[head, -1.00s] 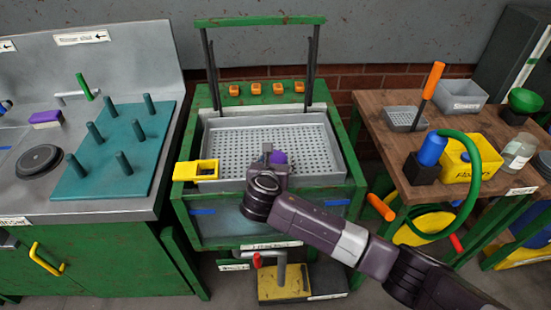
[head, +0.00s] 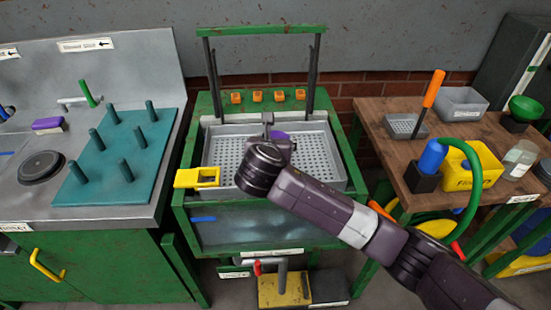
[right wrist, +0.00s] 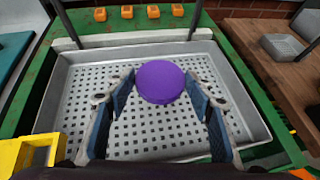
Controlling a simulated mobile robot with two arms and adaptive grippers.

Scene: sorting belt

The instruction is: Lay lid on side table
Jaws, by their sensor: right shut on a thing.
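A round purple lid (right wrist: 160,82) sits between the fingertips of my right gripper (right wrist: 162,88), which is shut on it over the perforated grey tray. In the head view, a small purple part of the lid (head: 280,134) shows past my wrist, and the rest is hidden. A wooden-topped side table (head: 468,136) stands at the right, apart from the gripper. My left gripper is out of view.
The grey tray (head: 330,172) sits in a green frame with uprights and a yellow block (head: 197,178) at its left. The side table carries a grey bin (head: 460,103), a blue bottle (head: 432,156), a yellow container (head: 478,165) and a green funnel (head: 524,107).

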